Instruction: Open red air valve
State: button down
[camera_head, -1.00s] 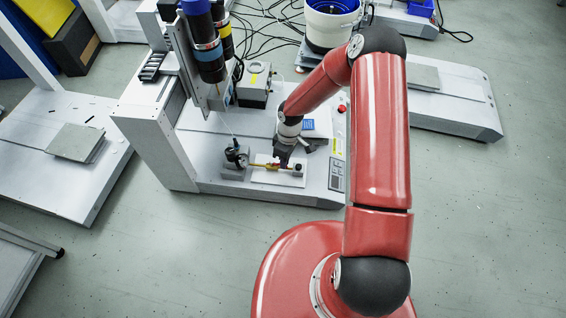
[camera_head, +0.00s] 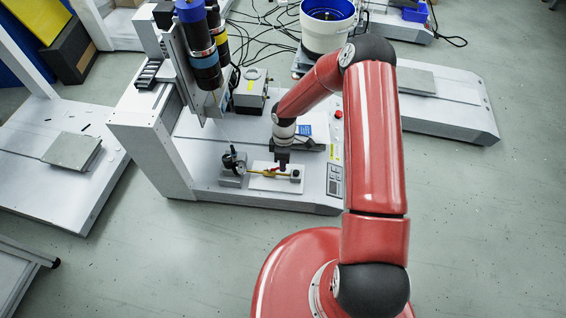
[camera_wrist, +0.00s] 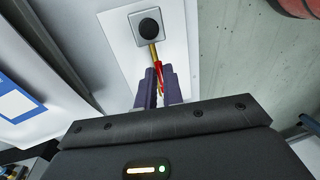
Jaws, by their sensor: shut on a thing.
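The red air valve (camera_wrist: 158,70) has a slim red handle on a brass pipe (camera_wrist: 153,52). In the wrist view the two purple fingers of my gripper (camera_wrist: 159,88) are shut on the handle, one on each side. In the head view my gripper (camera_head: 282,165) points down over the brass pipe (camera_head: 270,176), on a white plate (camera_head: 262,186). The handle is mostly hidden there. The pipe runs between a gauge unit (camera_head: 233,167) on the left and a block with a black knob on the right. That block also shows in the wrist view (camera_wrist: 135,17).
The valve sits near the front edge of the white gantry machine base (camera_head: 235,200). The gantry column with blue-banded cylinders (camera_head: 203,55) stands behind left. A control box (camera_head: 250,90) and a red button (camera_head: 338,114) are behind. The floor in front is clear.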

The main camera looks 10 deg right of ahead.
jog(key=c, duration=1.5)
grip_release()
jog(key=shift+r, duration=0.1)
jog(key=r, duration=0.2)
jog(key=w+r, duration=0.1)
jog(key=r, duration=0.4)
jog(key=shift+w+d+r+p, duration=0.2)
jog(key=shift+w+r+p, duration=0.05)
jog(key=shift+p, duration=0.15)
jog(key=shift+r, duration=0.1)
